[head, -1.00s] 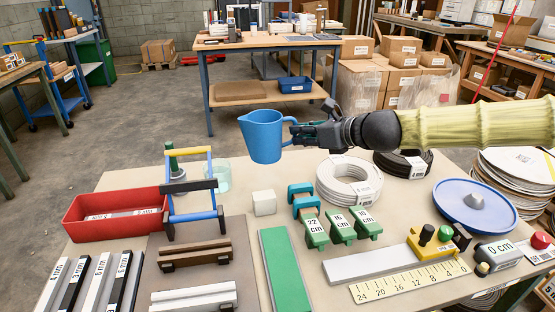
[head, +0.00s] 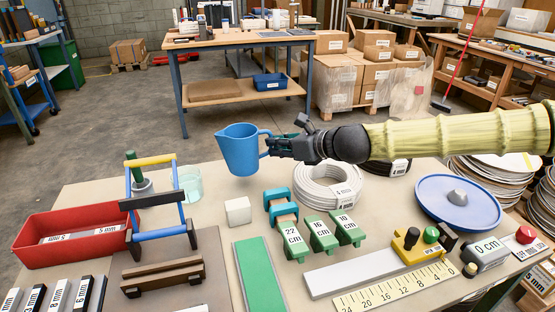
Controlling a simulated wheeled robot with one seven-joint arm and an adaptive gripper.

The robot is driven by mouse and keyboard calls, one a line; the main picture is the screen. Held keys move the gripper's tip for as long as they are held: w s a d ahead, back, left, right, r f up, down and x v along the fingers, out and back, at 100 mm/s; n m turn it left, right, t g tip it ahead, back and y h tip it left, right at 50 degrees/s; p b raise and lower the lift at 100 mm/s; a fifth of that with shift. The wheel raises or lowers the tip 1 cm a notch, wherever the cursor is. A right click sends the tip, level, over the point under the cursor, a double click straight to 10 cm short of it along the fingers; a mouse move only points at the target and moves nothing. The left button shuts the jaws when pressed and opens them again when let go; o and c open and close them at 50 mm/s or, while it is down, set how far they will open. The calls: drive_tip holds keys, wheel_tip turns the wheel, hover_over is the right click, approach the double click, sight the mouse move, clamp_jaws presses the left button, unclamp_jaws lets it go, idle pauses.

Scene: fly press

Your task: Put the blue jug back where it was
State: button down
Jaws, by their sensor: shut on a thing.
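The blue jug (head: 239,151) is held upright in the air above the far part of the table (head: 92,194). Its handle points right, towards my gripper (head: 272,146). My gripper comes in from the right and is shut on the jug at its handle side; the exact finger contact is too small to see.
Left are a red tray (head: 75,232) and a blue-and-yellow frame (head: 163,208). A white cube (head: 238,211), green labelled blocks (head: 320,234), a white cable coil (head: 328,187) and a blue round dish (head: 458,201) stand nearby. A green strip (head: 259,275) lies in front.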

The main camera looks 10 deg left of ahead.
drive_tip(key=shift+f+b, duration=0.35)
drive_tip(key=shift+f, duration=1.6)
drive_tip(key=c, duration=1.5)
unclamp_jaws()
drive_tip(key=shift+c, duration=0.2)
drive_tip(key=shift+s+d+r, duration=0.1)
drive_tip(key=shift+d, duration=0.05)
drive_tip(key=p+v, duration=0.1)
drive_tip(key=v, duration=1)
drive_tip(key=shift+s+d+r+p, duration=0.1)
drive_tip(key=shift+s+d+p, duration=0.1)
drive_tip(key=shift+p, duration=0.15)
